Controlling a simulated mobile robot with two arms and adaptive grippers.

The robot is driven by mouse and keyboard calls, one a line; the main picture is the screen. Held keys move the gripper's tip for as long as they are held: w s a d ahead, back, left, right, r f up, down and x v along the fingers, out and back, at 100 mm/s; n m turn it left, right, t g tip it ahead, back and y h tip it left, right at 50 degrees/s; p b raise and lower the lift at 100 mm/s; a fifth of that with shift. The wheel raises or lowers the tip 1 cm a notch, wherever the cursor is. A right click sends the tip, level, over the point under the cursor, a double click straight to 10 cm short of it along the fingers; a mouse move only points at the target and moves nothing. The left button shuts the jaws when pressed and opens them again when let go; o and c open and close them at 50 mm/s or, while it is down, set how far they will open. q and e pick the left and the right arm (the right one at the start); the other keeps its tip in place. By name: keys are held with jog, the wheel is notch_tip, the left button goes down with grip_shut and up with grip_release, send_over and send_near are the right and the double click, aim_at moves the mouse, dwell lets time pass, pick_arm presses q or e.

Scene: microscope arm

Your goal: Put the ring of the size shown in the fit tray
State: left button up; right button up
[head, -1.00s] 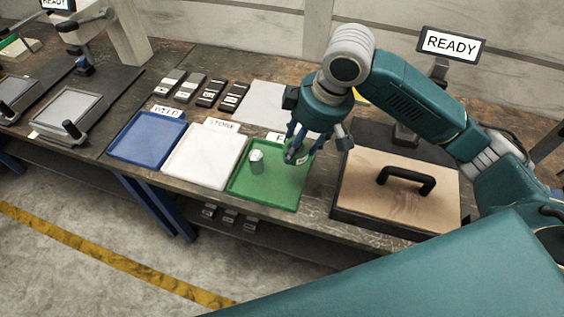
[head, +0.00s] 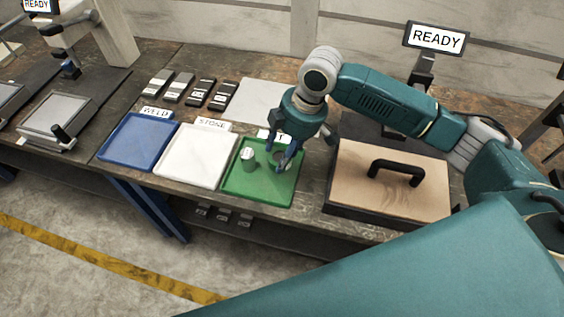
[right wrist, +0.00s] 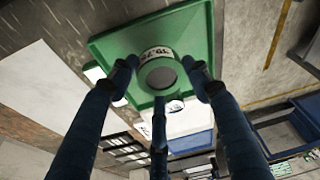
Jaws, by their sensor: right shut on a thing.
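My right gripper (head: 284,160) is over the right part of the green tray (head: 234,192), whose label is mostly hidden behind it. In the right wrist view its fingers (right wrist: 160,75) are shut around a grey-green ring (right wrist: 158,77) with a white printed label that I cannot read surely. The ring is low over the green tray (right wrist: 110,48); I cannot tell whether it touches the floor. A small grey-green cylinder with a white top (head: 248,160) stands in the same tray, left of the fingers. My left gripper is not in view.
The white STONE tray (head: 190,160) and blue WELD tray (head: 135,145) stand to the left. Several small dark labelled blocks (head: 190,90) lie behind them. A wooden-topped box with a black handle (head: 395,172) stands close on the right. A READY screen (head: 437,38) stands behind it.

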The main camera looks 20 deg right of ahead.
jog(key=shift+f+p, duration=0.3)
jog(key=shift+f, duration=2.45)
jog(key=o, duration=1.2)
jog(key=shift+r, duration=0.1)
jog(key=b+v, duration=0.1)
jog(key=v, duration=1)
jog(key=shift+r, duration=0.4)
jog(key=shift+s+f, duration=0.1)
jog(key=shift+s, duration=0.05)
